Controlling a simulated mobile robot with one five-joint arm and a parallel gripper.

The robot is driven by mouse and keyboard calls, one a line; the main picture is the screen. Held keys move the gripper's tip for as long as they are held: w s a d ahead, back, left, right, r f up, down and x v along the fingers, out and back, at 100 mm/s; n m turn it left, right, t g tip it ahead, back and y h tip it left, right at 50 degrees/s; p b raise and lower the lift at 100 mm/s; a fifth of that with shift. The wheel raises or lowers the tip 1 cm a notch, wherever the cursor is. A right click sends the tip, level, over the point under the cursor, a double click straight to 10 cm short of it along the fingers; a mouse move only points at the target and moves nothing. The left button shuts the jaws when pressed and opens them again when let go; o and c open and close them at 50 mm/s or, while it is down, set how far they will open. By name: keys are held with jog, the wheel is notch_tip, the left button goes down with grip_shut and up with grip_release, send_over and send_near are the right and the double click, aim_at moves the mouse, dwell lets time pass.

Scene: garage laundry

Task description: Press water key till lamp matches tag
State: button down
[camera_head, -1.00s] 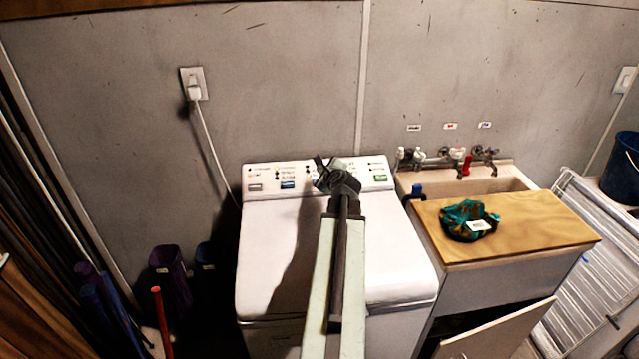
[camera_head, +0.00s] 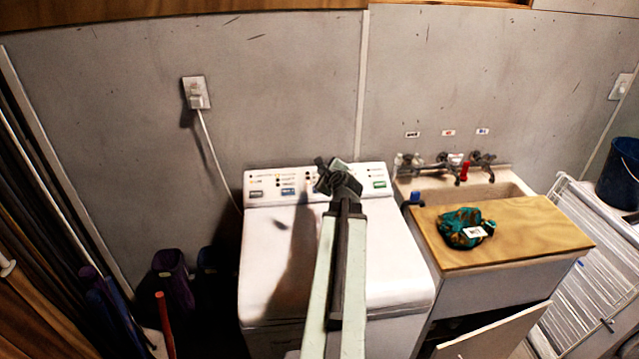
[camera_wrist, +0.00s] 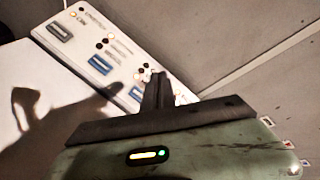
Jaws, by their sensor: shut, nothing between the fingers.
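The white washing machine (camera_head: 335,260) has a sloped control panel (camera_head: 265,173) at its back, with small lamps and coloured keys. A grey key (camera_wrist: 60,30) and a blue key (camera_wrist: 100,64) show in the wrist view, with some lamps glowing orange beside their labels. Another key (camera_wrist: 137,94) lies partly behind my fingers. A green key (camera_head: 380,184) is at the panel's right. The lettering is too small to read surely. My gripper (camera_head: 326,163) is shut and empty, in front of the panel's middle; its fingertips (camera_wrist: 155,76) hide part of it. I cannot tell whether they touch a key.
A teal patterned cloth bundle (camera_head: 458,219) with a white tag (camera_head: 474,232) lies on a wooden board (camera_head: 530,225) beside the sink (camera_head: 500,190). Taps (camera_head: 450,160) are on the wall above. A power cord (camera_head: 218,160) hangs left of the machine. Boots (camera_head: 170,280) stand at the floor's left.

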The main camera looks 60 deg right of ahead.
jog(key=shift+f+b, duration=0.15)
jog(key=shift+b, duration=0.2)
jog(key=b, duration=0.8)
send_over(321, 196)
jog(key=f, duration=0.8)
jog(key=shift+s+a, duration=0.15)
jog(key=shift+a, duration=0.15)
dwell(0.6)
jog(key=shift+d+f+b, duration=0.1)
jog(key=shift+f+b, duration=0.25)
jog(key=shift+w+d+f+b, duration=0.1)
jog(key=shift+w+f+b, duration=0.1)
jog(key=shift+f+b, duration=0.4)
dwell(1.2)
jog(key=shift+r, duration=0.15)
jog(key=shift+s+r+p, duration=0.15)
jog(key=shift+r+p, duration=0.6)
jog(key=shift+p, duration=0.15)
jog(key=shift+a+r, duration=0.1)
jog(key=shift+a, duration=0.1)
